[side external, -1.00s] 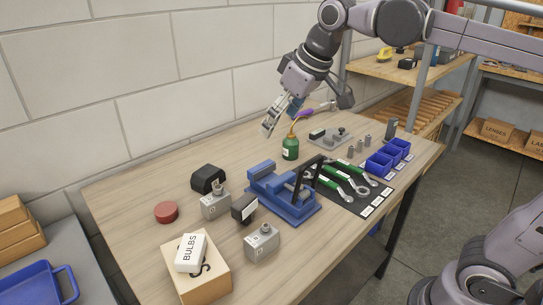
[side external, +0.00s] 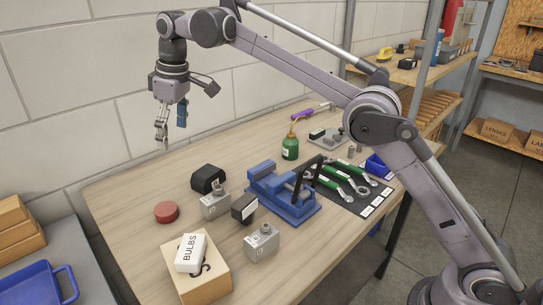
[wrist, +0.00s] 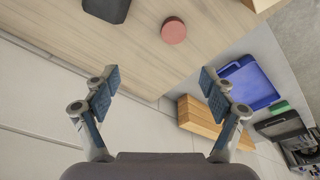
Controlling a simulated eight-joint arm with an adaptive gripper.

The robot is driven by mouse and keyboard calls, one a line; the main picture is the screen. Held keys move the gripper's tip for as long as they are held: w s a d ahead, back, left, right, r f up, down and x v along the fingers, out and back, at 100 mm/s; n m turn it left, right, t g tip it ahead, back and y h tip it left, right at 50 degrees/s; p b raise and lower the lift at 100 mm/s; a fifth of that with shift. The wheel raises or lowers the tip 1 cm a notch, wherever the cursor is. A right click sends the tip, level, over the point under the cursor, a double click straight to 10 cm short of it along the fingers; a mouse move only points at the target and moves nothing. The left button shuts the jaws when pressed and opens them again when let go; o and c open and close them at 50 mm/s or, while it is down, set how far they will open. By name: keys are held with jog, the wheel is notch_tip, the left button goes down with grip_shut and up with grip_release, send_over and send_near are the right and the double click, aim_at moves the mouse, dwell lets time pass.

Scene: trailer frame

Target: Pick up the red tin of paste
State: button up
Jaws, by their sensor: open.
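The red tin of paste (side external: 166,212) is a small, flat, round tin on the wooden bench, towards its left end in the side external view. It also shows in the wrist view (wrist: 174,31), near the top and ahead of my fingers. My gripper (side external: 163,140) hangs pointing down above the back edge of the bench by the wall, higher than the tin and apart from it. In the wrist view my gripper (wrist: 160,88) has its two blue-padded fingers wide apart with nothing between them.
A black rounded block (side external: 208,179) and a grey metal block (side external: 215,204) stand right of the tin. A cardboard box (side external: 212,270) with a white bulbs carton (side external: 191,252) is in front. A blue vise (side external: 284,194) stands further right. Bench around the tin's left is clear.

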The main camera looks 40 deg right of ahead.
notch_tip(320, 180, down, 4)
jog(key=w+a+n, duration=0.1)
jog(key=a, duration=0.2)
jog(key=g, duration=0.1)
send_near(166, 209)
jog(key=shift+w+a+f, duration=0.15)
jog(key=shift+f, duration=1.45)
jog(key=shift+w+a+f, duration=0.15)
jog(key=shift+f, duration=1.45)
jog(key=shift+w+a+f, duration=0.15)
jog(key=shift+w+f, duration=0.05)
jog(key=shift+f, duration=1.4)
jog(key=c, duration=1.3)
